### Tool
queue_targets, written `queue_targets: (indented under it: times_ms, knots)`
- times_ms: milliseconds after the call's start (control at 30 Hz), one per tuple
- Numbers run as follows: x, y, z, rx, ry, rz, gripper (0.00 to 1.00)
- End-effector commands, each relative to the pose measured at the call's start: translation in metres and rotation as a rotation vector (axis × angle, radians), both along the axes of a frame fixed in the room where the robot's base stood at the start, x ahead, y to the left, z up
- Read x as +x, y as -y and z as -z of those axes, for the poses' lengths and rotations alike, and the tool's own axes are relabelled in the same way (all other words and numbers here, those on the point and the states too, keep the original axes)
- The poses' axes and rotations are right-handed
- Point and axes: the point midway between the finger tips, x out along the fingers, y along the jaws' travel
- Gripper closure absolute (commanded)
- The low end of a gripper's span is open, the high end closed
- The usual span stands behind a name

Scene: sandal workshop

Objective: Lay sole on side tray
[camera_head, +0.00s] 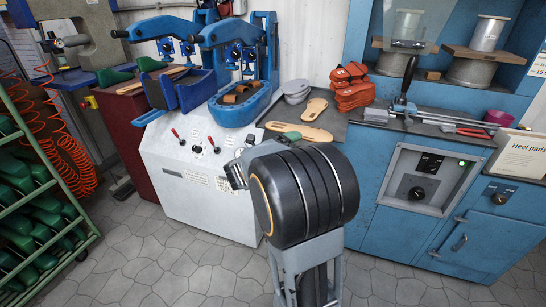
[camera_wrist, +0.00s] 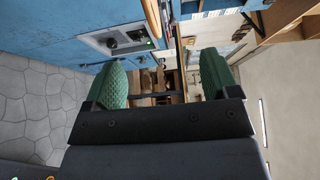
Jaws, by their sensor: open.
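Tan soles lie on the dark counter beside the press: one sole (camera_head: 314,109) near the grey pieces, another longer sole (camera_head: 299,131) in front of it. I cannot tell for sure which surface is the side tray; a blue angled holder (camera_head: 196,94) is fixed at the left of the press. My gripper (camera_wrist: 163,77) shows in the wrist view with its two green pads wide apart and nothing between them. In the head view my own arm's black joint hides most of it.
A blue press (camera_head: 243,105) stands on a white control cabinet (camera_head: 205,190). Orange pieces (camera_head: 352,88) are stacked on the counter beside grey pieces (camera_head: 295,90). A blue cabinet (camera_head: 400,225) is at right, a green rack (camera_head: 40,205) at left. Open floor (camera_head: 150,265) lies in front.

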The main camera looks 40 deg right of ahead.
Motion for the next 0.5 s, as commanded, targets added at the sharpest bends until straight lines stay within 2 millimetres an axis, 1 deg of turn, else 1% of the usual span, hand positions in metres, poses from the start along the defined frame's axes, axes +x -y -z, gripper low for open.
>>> queue_targets:
  times_ms: [33, 200, 400, 500]
  knots:
    - [0.001, -0.013, -0.002, -0.001, 0.0, -0.007, 0.19]
    - [0.001, -0.048, -0.002, -0.001, 0.0, -0.006, 0.19]
    - [0.001, -0.079, -0.001, -0.001, 0.0, -0.003, 0.19]
    - [0.001, -0.09, -0.001, -0.001, 0.0, -0.002, 0.19]
